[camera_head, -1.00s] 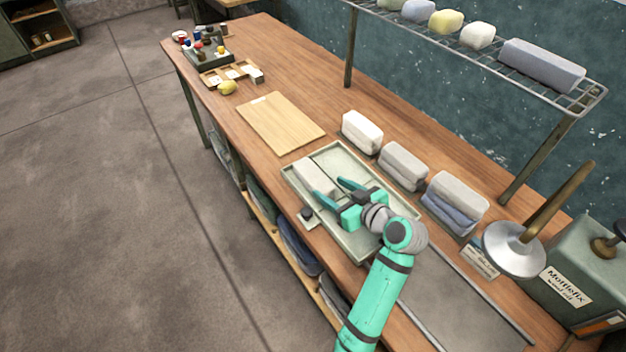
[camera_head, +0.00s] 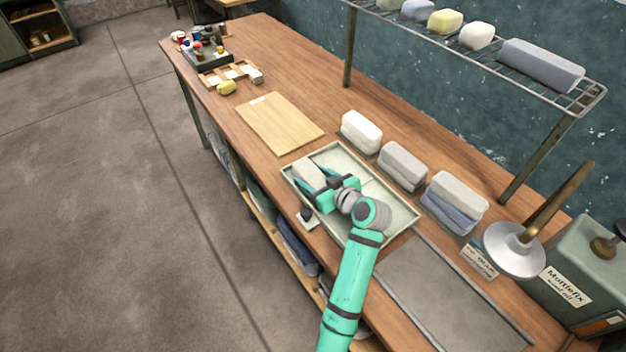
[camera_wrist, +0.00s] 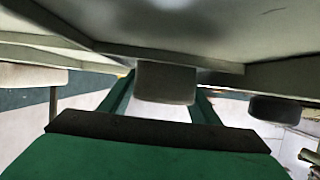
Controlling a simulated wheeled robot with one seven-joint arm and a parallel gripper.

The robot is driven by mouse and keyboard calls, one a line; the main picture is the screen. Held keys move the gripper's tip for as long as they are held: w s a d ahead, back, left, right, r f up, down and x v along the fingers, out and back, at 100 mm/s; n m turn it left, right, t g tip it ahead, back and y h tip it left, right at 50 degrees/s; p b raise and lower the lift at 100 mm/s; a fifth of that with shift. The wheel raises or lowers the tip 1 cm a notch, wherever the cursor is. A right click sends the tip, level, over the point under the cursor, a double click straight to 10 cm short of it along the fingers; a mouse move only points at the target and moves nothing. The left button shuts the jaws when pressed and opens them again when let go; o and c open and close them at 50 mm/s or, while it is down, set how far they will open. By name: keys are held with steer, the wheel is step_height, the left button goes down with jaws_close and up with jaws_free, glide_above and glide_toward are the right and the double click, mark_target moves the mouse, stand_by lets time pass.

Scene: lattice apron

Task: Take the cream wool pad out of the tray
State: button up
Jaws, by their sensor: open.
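The cream wool pad (camera_head: 308,173) lies in the far-left part of the pale green tray (camera_head: 396,224). My gripper (camera_head: 317,186) is low over the tray, with its open teal fingers reaching along the two sides of the pad. In the wrist view the pad (camera_wrist: 165,83) shows between the two fingers, which stand one on each side of it. I cannot tell whether either finger touches it. My gripper hides the near end of the pad and part of the tray floor.
A small dark knob on a pale base (camera_head: 306,215) stands at the tray's front edge. White (camera_head: 361,131) and grey (camera_head: 402,166) blocks line the back of the tray. A wooden board (camera_head: 280,122) lies to the left. A wire shelf (camera_head: 575,100) overhangs the back.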

steer(key=c, duration=0.8)
steer(key=shift+r, duration=0.15)
